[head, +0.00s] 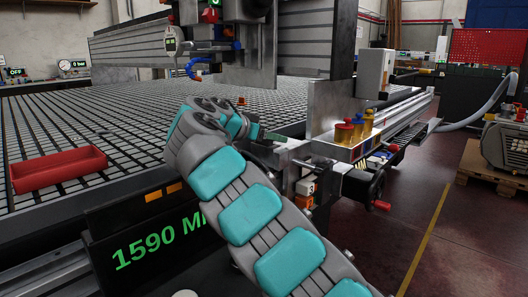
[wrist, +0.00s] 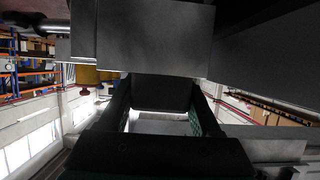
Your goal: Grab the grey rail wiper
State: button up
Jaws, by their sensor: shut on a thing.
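My gripper (wrist: 165,105) shows in the wrist view with its two dark fingers on either side of a dark grey block, which I take to be the grey rail wiper (wrist: 163,92). The fingers are shut on it. A pale metal plate (wrist: 155,40) hangs in front of the block's upper edge. In the head view my gripper (head: 266,136) is at the right end of the grid table, beside the metal rail bracket. There the wiper is too small and too hidden to make out clearly.
The grid table (head: 130,131) fills the left, with a red tray (head: 58,168) on it. A metal bracket (head: 325,108) and red, blue and gold knobs (head: 350,128) stand close right of my gripper. The gantry (head: 245,50) is above.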

jog(key=shift+c, duration=0.7)
jog(key=shift+r, duration=0.1)
